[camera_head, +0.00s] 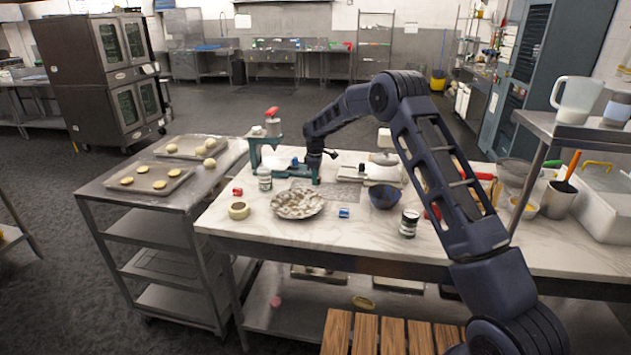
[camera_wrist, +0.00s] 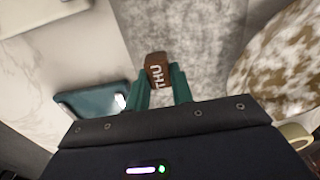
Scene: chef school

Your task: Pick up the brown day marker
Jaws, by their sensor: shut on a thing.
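The brown day marker (camera_wrist: 157,70) shows in the wrist view as a small brown block with the white letters "THU". My gripper (camera_wrist: 162,82) has its two green fingers on either side of it and is shut on it. In the head view my gripper (camera_head: 316,178) points down over the marble-topped table (camera_head: 270,236), beside the teal stand. The marker cannot be made out in the head view. I cannot tell how far it is above the surface.
A crinkled round dish (camera_head: 297,203) lies close by, with a tape roll (camera_head: 239,210) to its left. A teal stand with a red handle (camera_head: 272,128), a bottle (camera_head: 265,181), a blue bowl (camera_head: 384,197) and a dark jar (camera_head: 409,223) stand around. The table's front edge is mostly clear.

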